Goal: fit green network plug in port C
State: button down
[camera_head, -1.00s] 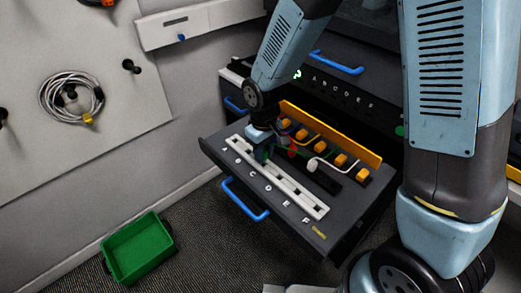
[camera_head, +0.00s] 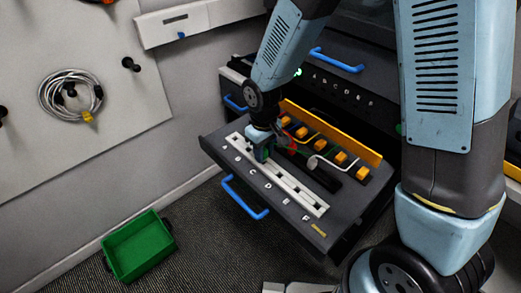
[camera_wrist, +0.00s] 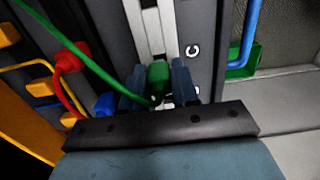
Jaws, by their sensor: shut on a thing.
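My gripper (camera_head: 262,155) is shut on the green network plug (camera_wrist: 158,78), which sits between its two fingertips in the wrist view. The plug is at the white port strip (camera_head: 300,192), and the strip (camera_wrist: 149,28) runs upward from it in the wrist view. The letter C (camera_wrist: 193,50) is printed beside the strip, a little beyond the plug. Another letter closer to the gripper is partly hidden by a finger. The green cable (camera_wrist: 85,62) trails to the upper left. I cannot tell whether the plug's tip is inside a port.
The open drawer (camera_head: 335,225) holds the strip and a row of orange blocks (camera_head: 341,158) with cables. A red plug (camera_wrist: 68,62) and a blue plug (camera_wrist: 104,103) lie left of my gripper. A green bin (camera_head: 138,246) stands on the floor.

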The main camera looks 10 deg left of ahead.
jog(key=shift+f, duration=0.75)
dwell(0.8)
jog(key=c, duration=0.8)
grip_release()
jog(key=shift+o, duration=0.6)
jog(key=o, duration=0.4)
jog(key=shift+r, duration=3.55)
